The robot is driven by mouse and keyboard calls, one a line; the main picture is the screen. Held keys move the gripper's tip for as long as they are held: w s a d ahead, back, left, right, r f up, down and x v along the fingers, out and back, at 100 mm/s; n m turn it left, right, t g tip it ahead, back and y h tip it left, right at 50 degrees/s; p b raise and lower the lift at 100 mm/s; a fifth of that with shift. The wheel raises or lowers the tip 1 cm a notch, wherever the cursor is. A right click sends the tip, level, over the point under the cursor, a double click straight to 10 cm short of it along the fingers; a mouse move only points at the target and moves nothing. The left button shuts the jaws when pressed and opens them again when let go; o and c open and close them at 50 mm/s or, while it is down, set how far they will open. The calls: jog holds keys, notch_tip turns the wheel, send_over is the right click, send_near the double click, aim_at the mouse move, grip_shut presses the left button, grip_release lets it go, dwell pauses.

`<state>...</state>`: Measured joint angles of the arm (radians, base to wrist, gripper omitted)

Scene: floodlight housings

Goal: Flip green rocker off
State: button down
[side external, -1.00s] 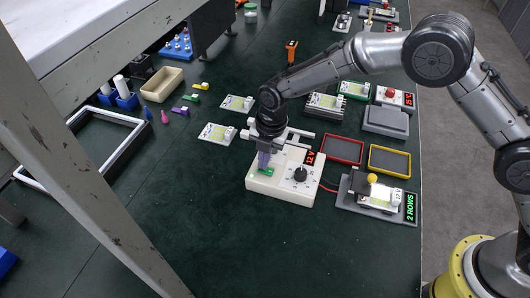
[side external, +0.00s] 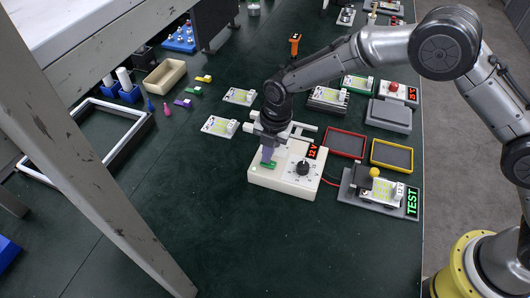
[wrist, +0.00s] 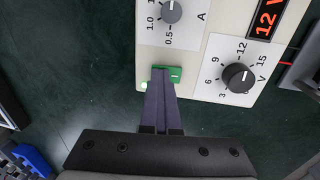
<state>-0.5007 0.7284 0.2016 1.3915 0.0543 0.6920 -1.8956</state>
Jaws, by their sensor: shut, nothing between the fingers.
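The green rocker (wrist: 175,74) is set near one edge of a cream power supply box (side external: 285,185). It also shows in the side view (side external: 271,164), partly covered by the fingers. In the wrist view its right end shows a white line mark; its left part is behind the fingertips. My gripper (wrist: 161,72) is shut and empty, pointing down with its tips at the rocker's left part, touching or just above it; I cannot tell which. A small pale green lamp (wrist: 144,86) beside the rocker looks lit.
The box carries a voltage knob (wrist: 237,77), a current knob (wrist: 171,11) and a red "12 V" display (wrist: 267,18). A grey stand (side external: 375,193) with a green "TEST" sign (side external: 412,201) is wired to it. Red (side external: 345,155) and yellow (side external: 391,168) trays lie behind. Bench in front is clear.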

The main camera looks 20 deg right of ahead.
aim_at(272, 164)
jog(key=shift+s+d+f, duration=0.3)
jog(key=shift+s+d, duration=0.2)
jog(key=shift+s, duration=0.05)
jog(key=shift+r, duration=0.1)
notch_tip(272, 164, up, 14)
jog(key=d, duration=0.1)
jog(key=shift+s, duration=0.45)
jog(key=shift+r, duration=0.1)
jog(key=shift+w+a+r, duration=0.15)
jog(key=shift+w+a, duration=0.35)
jog(key=shift+w, duration=0.05)
jog(key=f, duration=0.9)
jog(key=w+a+f, duration=0.1)
jog(key=f, duration=0.4)
jog(key=shift+w+a, duration=0.1)
